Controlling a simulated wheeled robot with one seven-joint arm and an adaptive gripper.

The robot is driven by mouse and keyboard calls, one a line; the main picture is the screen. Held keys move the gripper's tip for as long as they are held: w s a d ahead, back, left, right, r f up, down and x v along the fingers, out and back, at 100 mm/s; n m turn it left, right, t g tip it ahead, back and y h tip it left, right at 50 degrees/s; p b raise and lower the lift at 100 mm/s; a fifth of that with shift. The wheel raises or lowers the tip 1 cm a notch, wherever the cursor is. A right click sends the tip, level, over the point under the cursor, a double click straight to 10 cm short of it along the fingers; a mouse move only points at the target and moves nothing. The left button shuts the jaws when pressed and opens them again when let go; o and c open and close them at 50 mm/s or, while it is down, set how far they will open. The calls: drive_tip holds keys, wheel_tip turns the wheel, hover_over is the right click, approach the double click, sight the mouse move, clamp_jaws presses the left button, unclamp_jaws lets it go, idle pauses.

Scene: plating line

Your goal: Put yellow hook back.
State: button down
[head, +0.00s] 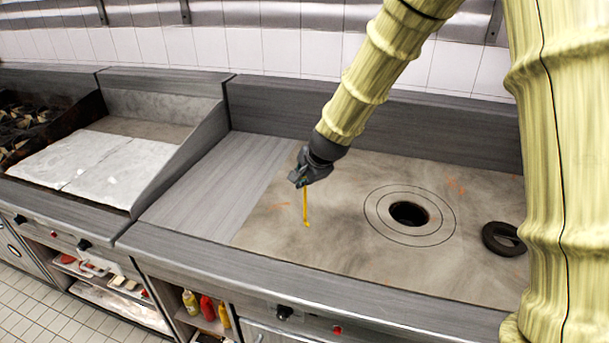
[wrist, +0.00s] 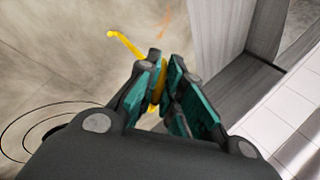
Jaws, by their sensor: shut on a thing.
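The yellow hook (head: 307,211) is a thin rod that hangs below my gripper (head: 301,181) in the head view, with a small bent tip at its lower end. My gripper is shut on it above the left part of the worn metal plate (head: 345,180). In the wrist view, the yellow hook (wrist: 127,45) juts out from between the teal finger pads of my gripper (wrist: 165,80).
A round hole (head: 409,214) with ring lines lies right of the hook. A dark ring (head: 503,239) lies farther right on the plate. A grey side panel (head: 215,185) is at the left, and a low back wall (head: 290,112) runs behind. Bottles (head: 207,307) stand on a shelf below.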

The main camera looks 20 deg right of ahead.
drive_tip(key=shift+f, duration=0.1)
drive_tip(key=c, duration=1.5)
unclamp_jaws()
drive_tip(key=shift+c, duration=0.2)
drive_tip(key=shift+s+r, duration=0.1)
drive_tip(key=shift+r, duration=0.15)
drive_tip(key=a+b+v, duration=0.1)
drive_tip(key=b+v, duration=0.2)
drive_tip(key=v, duration=0.8)
drive_tip(key=shift+s+d+r, duration=0.25)
drive_tip(key=shift+d, duration=0.25)
